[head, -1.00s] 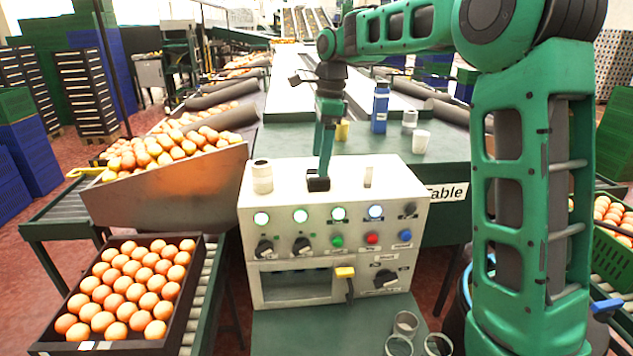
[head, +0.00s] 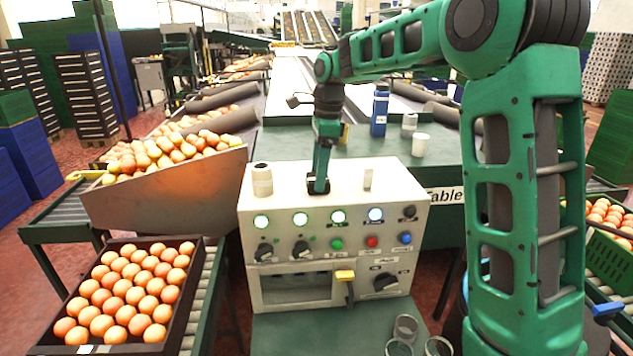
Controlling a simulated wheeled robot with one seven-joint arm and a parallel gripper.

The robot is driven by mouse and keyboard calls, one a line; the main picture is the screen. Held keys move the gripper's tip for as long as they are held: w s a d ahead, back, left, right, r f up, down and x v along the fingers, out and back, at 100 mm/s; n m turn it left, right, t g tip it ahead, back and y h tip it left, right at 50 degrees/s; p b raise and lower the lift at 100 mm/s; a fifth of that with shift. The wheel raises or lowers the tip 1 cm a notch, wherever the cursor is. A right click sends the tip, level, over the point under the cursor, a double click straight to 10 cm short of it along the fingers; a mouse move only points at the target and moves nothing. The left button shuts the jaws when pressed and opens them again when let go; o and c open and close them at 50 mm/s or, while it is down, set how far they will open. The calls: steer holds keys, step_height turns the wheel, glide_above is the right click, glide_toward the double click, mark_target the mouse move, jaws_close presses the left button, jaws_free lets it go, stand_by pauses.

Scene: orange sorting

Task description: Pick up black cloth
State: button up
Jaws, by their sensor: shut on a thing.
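A small black cloth (head: 318,187) lies on top of the white control box (head: 300,228), near the middle of its upper face. My gripper (head: 318,178) points down at the cloth and is shut on it. The cloth is at or just above the box top; I cannot tell whether it is lifted clear. The fingertips are small and partly merge with the dark cloth.
A white jar (head: 262,180) stands on the box left of my gripper, and a small white piece (head: 367,179) stands to the right. Behind, a blue bottle (head: 380,110) and a white cup (head: 420,144) stand on the green table (head: 455,170). An orange crate (head: 195,285) is at left.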

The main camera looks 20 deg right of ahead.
steer(key=shift+r, duration=0.5)
steer(key=r, duration=0.2)
steer(key=a+r, duration=0.1)
steer(key=shift+s+r, duration=0.25)
steer(key=shift+r, duration=0.15)
steer(key=s+a+r, duration=0.5)
steer(key=a+r, duration=0.1)
steer(key=a, duration=0.3)
steer(key=shift+s, duration=0.2)
steer(key=shift+o, duration=1)
